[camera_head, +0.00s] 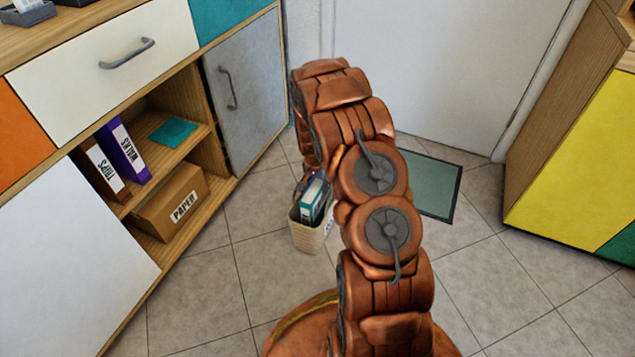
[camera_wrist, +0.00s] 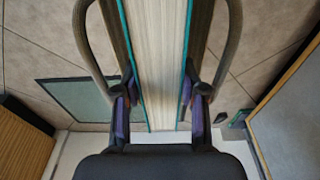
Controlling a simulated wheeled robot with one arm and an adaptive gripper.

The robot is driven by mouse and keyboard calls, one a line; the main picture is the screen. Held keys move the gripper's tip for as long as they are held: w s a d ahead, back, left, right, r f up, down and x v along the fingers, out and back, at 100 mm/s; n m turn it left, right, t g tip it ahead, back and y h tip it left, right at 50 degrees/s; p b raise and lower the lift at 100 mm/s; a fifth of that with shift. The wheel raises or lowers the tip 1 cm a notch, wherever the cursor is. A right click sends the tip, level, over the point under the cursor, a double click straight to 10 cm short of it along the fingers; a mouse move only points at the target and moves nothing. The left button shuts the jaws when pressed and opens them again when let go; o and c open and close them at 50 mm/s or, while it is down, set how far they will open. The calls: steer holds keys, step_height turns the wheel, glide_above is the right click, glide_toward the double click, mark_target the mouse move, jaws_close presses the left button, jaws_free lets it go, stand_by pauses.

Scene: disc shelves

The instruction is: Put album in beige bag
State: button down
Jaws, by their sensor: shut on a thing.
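The album (camera_wrist: 160,60) has teal covers and pale page edges, and it runs up the middle of the wrist view. My gripper (camera_wrist: 160,105) is shut on it, one finger on each cover. In the head view the beige bag (camera_head: 307,238) stands upright on the floor, left of my arm. A teal album with a white label (camera_head: 315,199) shows at the bag's mouth, its upper part above the rim. My arm hides the bag's right side and most of my gripper there. How deep the album sits is hidden.
A cabinet with open shelves stands at left, holding binders (camera_head: 122,150) and a paper box (camera_head: 171,201). A grey-green mat (camera_head: 430,187) lies before the white door (camera_head: 440,70). A yellow-fronted cabinet (camera_head: 585,165) stands at right. The tiled floor around the bag looks clear.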

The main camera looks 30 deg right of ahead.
steer(key=shift+f+b, duration=0.35)
steer(key=shift+f, duration=0.95)
steer(key=c, duration=0.7)
jaws_free()
steer(key=shift+f, duration=0.15)
steer(key=shift+o, duration=0.2)
